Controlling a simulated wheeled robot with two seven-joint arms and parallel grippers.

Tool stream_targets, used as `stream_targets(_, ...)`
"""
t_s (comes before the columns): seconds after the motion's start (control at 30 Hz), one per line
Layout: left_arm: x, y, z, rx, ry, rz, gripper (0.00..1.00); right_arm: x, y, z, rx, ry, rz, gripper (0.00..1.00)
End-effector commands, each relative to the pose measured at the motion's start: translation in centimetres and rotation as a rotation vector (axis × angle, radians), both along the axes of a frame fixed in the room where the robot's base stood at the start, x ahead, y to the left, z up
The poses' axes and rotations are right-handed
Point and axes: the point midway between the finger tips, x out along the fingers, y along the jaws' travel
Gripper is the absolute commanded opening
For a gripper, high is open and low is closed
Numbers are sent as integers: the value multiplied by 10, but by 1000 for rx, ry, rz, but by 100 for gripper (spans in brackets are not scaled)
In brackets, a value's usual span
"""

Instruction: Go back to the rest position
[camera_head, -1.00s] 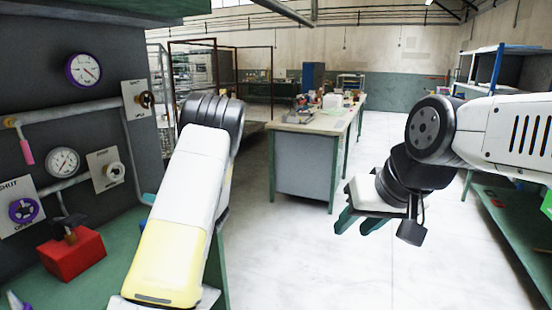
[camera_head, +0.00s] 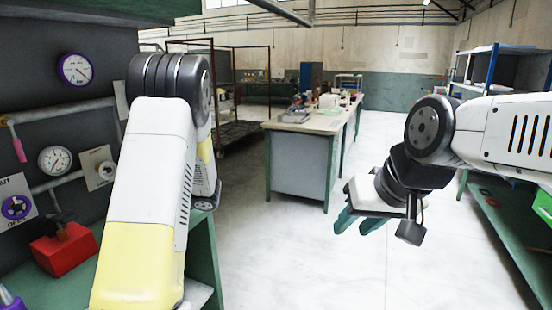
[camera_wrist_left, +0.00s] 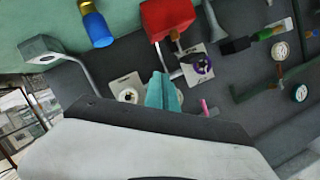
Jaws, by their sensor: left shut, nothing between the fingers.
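My left arm's white and yellow link (camera_head: 150,200) rises at the left of the head view, in front of the panel and bench. It hides the left gripper's fingers there. In the left wrist view my left gripper (camera_wrist_left: 164,92) shows its teal fingers closed together with nothing between them, with the panel's valve plates behind. My right gripper (camera_head: 358,224) hangs right of centre in the head view over the bare floor. Its two teal fingers are apart and empty.
The grey panel has a gauge (camera_head: 76,69) and a purple valve (camera_head: 16,207). A red box (camera_head: 64,249) sits on the green bench. A workbench (camera_head: 300,170) stands further back, a green-framed shelf (camera_head: 510,225) at right. The central floor is clear.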

Motion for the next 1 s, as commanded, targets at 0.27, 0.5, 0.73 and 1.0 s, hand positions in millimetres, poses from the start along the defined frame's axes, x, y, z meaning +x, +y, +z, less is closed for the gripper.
stream_targets(0.27, -81, -30, 13, -365, 173, 51, 0, 0, 0, 0, 0, 0, 0, 36)
stream_targets(0.5, -149, -105, 30, -771, 294, -161, 0, 0, 0, 0, 0, 0, 0, 36)
stream_targets(0.73, -196, -190, 66, -1013, 286, -558, 0, 0, 0, 0, 0, 0, 0, 36)
stream_targets(1.0, -230, -258, 105, -1052, 198, -957, 0, 0, 0, 0, 0, 0, 0, 36)
